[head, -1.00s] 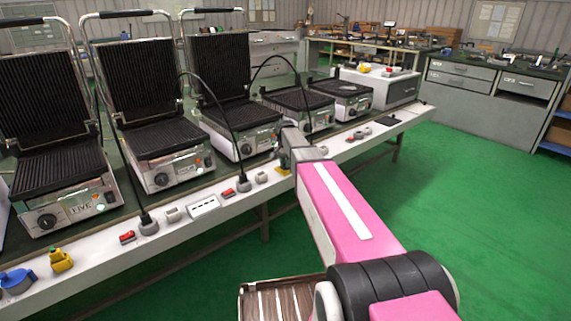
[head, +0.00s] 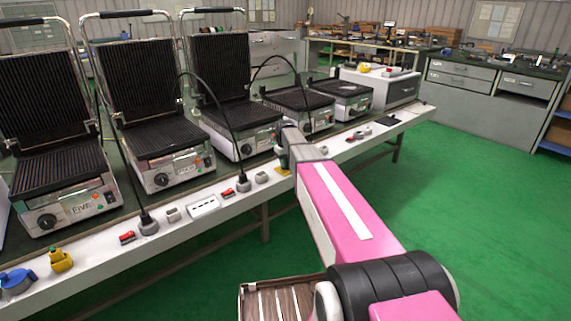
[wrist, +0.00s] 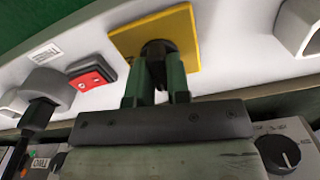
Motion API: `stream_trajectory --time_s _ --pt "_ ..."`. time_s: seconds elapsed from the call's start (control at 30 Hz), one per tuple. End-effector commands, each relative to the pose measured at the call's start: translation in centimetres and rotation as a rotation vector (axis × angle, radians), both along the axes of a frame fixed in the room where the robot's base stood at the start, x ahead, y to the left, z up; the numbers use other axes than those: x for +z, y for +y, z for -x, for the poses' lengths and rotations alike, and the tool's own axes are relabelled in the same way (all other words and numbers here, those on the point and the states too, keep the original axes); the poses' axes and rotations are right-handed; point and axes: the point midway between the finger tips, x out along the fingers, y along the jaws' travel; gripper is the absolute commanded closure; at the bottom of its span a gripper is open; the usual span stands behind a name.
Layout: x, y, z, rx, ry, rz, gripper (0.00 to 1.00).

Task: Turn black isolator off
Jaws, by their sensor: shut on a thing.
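The black isolator (wrist: 157,48) sits on a yellow plate (wrist: 186,38) on the white front panel, in the upper middle of the wrist view. My gripper (wrist: 155,82) has green fingers, one on each side of the isolator's black knob, and is shut on it. The fingers and gripper body cover part of the knob, so its exact angle is hard to tell. In the head view only an edge of the yellow plate (head: 283,171) shows beside the end of my arm. The knob is hidden there.
A red switch (wrist: 91,76) and a grey plug socket (wrist: 43,84) are left of the isolator in the wrist view. A black dial (wrist: 279,152) is at lower right. Several grills line the bench, with black cables arching over. Green floor (head: 470,220) at right is clear.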

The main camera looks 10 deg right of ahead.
Motion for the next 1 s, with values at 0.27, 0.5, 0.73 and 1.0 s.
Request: stream_trajectory --time_s 0.27,0.5,0.73,1.0 --pt "0.03 -0.01 -0.01 0.126 0.000 0.000 1.00" --pt "0.04 -0.01 -0.01 0.167 0.000 0.000 1.00" --pt "0.04 -0.01 -0.01 0.173 0.000 0.000 1.00" --pt "0.03 -0.01 -0.01 0.173 0.000 0.000 0.57"
